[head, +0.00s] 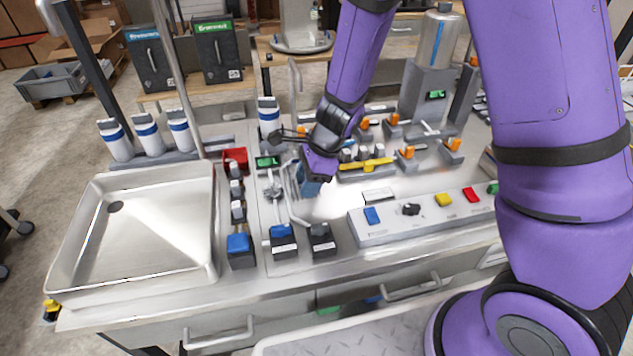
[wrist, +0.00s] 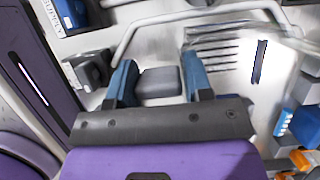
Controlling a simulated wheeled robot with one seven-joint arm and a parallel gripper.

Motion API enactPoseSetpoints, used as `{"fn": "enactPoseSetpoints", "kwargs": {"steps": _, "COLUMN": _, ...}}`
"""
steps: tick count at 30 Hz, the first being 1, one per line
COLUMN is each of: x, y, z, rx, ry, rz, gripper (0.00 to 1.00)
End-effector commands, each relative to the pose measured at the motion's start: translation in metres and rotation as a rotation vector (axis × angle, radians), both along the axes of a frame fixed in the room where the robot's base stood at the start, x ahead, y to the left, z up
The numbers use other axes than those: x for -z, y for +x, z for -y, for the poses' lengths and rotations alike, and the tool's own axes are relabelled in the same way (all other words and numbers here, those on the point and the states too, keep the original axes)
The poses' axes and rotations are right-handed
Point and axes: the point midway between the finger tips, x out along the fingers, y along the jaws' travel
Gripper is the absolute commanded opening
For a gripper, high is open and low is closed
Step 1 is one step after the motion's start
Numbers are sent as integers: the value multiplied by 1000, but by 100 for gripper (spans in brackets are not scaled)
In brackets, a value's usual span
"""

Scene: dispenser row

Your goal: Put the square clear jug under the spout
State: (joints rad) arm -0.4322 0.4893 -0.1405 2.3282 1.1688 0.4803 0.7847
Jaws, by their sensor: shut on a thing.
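My gripper (head: 308,186) is low over the middle of the counter, left of the button panel. In the wrist view its two blue fingers (wrist: 158,88) stand either side of a grey block (wrist: 158,80), which looks like the handle of the square clear jug. The jug's clear walls are very faint against the bright metal, so I cannot make out its full outline or its tilt. A thin bent metal pipe (head: 291,207), which may be the spout, curves just left of my gripper. A pale bent pipe (wrist: 200,16) also crosses beyond the fingers in the wrist view.
A steel sink (head: 140,235) fills the left. Blue and black push blocks (head: 283,240) stand near the front edge. A panel with coloured buttons (head: 425,212) lies right. Orange-handled valves (head: 407,153) and a steel cylinder (head: 440,40) stand behind.

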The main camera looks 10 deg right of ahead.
Motion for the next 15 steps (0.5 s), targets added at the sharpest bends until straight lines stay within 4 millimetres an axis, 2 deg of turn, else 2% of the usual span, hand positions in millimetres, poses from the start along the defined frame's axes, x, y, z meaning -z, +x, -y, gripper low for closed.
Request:
{"fn": "enactPoseSetpoints", "kwargs": {"steps": 12, "x": 4, "y": 0, "z": -1, "rx": 0, "ry": 0, "rz": 0, "gripper": 9}}
{"fn": "enactPoseSetpoints", "kwargs": {"steps": 13, "x": 4, "y": 0, "z": -1, "rx": -1, "ry": 0, "rz": 0, "gripper": 53}}
{"fn": "enactPoseSetpoints", "kwargs": {"steps": 15, "x": 4, "y": 0, "z": -1, "rx": -1, "ry": 0, "rz": 0, "gripper": 69}}
